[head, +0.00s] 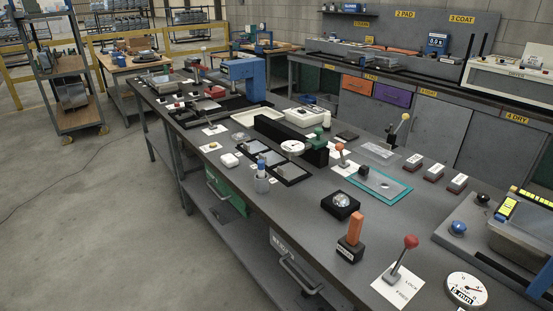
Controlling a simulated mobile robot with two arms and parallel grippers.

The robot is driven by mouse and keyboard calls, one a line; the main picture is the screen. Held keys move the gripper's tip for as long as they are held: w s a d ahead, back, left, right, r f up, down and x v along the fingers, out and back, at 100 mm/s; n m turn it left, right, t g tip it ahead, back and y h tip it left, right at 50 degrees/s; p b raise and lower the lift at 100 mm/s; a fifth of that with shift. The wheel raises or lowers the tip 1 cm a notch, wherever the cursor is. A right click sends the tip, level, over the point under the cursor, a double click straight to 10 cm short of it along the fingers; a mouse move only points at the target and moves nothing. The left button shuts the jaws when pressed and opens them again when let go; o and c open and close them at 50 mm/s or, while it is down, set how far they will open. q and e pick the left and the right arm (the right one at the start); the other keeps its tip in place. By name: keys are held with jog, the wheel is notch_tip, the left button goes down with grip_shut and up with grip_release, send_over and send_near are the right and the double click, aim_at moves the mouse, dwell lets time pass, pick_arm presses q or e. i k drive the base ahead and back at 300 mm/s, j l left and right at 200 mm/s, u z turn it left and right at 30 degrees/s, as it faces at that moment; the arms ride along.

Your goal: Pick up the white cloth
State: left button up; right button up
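A small white rounded item (230,160) lies on the near left edge of the long grey workbench (305,205). It may be the folded white cloth, but it is too small to tell for sure. It sits left of a row of dark-framed plates (271,158) and behind a small blue-grey bottle (261,180). Nothing touches it from above. Neither of my grippers shows in this view.
A red-knobbed lever (410,242), an orange-handled block (355,228) and a round gauge (466,289) stand at the bench's near end. A blue press (243,72) stands farther back. Open floor (100,220) lies to the left.

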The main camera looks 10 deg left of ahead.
aim_at(229, 161)
jog(key=i+j+z, duration=0.15)
jog(key=j+z, duration=0.2)
jog(key=i+j+z, duration=0.15)
jog(key=j+z, duration=0.25)
jog(key=i+j+z, duration=0.1)
jog(key=j+z, duration=0.25)
jog(key=l, duration=0.05)
